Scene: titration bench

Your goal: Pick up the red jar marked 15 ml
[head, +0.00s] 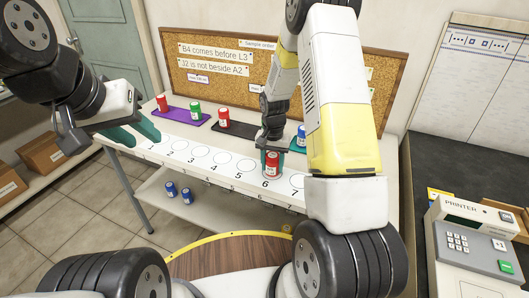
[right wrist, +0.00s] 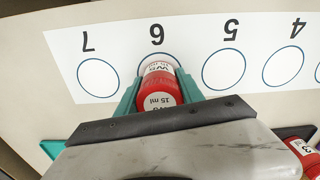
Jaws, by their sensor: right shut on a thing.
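The red jar (head: 272,164) with a pale lid is at circle 6 on the numbered white strip (head: 225,172). In the right wrist view, its red side (right wrist: 158,98) reads "15 ml". My right gripper (head: 273,152) is shut on it, with one teal finger on each side in the wrist view (right wrist: 157,84). I cannot tell whether the jar touches the strip or hangs just above it. My left gripper (head: 134,134) is open and empty, over the strip's left end near circle 1.
A red jar (head: 162,103) and a green jar (head: 195,109) stand on a purple mat (head: 178,114). Another red jar (head: 224,117) stands on a black mat (head: 242,131). A blue jar (head: 301,136) is at the right. Circles 2 to 5 are empty. A printer (head: 470,240) stands at far right.

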